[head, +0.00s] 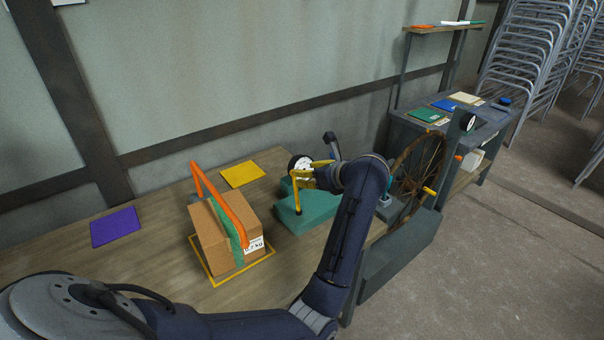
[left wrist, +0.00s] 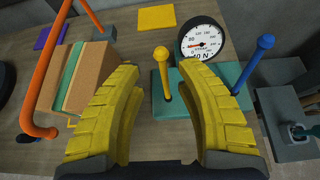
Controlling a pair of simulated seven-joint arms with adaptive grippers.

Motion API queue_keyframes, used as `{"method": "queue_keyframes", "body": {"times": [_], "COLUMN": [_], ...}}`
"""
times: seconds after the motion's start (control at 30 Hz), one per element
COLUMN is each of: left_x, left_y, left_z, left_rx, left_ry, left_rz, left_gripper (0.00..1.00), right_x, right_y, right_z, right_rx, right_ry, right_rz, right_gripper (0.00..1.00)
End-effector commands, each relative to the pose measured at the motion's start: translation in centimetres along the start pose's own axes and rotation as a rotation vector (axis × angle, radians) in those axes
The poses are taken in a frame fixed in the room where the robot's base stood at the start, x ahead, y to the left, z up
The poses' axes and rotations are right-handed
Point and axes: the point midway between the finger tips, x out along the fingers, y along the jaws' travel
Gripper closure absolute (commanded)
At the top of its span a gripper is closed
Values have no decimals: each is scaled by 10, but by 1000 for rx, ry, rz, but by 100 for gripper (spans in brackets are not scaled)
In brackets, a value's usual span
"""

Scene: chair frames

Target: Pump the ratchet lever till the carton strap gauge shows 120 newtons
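A cardboard carton (head: 209,240) with a green strap (head: 236,228) stands on the table at centre left; it also shows in the left wrist view (left wrist: 95,78). A teal base (head: 308,215) beside it carries a round white gauge (left wrist: 201,40). The gauge's red needle points left; its readout ends in "0 N", partly hidden. A yellow ball-topped lever (left wrist: 164,72) and a blue one (left wrist: 252,65) rise from the base. My left gripper (head: 313,174) is open above the base, the yellow lever showing between its fingers; I cannot tell whether they touch. My right gripper is not in view.
An orange bar (head: 222,205) arches over the carton. Purple (head: 115,227) and yellow (head: 242,174) sheets lie flat on the table. A spoked wheel (head: 417,165) stands right of my left arm. A grey bench and stacked chairs are at the back right.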

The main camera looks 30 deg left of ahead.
Motion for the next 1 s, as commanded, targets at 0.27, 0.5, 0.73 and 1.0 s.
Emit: {"method": "queue_keyframes", "body": {"times": [0.27,0.5,0.73,1.0], "left_x": [5,31,60,77], "left_y": [-2,-2,-3,-4], "left_z": [0,0,-1,-2], "left_rx": [-25,-22,-23,-24], "left_ry": [27,25,24,27], "left_rz": [-20,-18,-18,-20], "left_gripper": [65,65,65,73], "right_x": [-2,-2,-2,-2], "right_y": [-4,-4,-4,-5], "right_z": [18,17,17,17], "right_rx": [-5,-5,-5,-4], "right_ry": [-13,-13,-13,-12], "right_rz": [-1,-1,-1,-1], "right_gripper": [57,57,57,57]}}
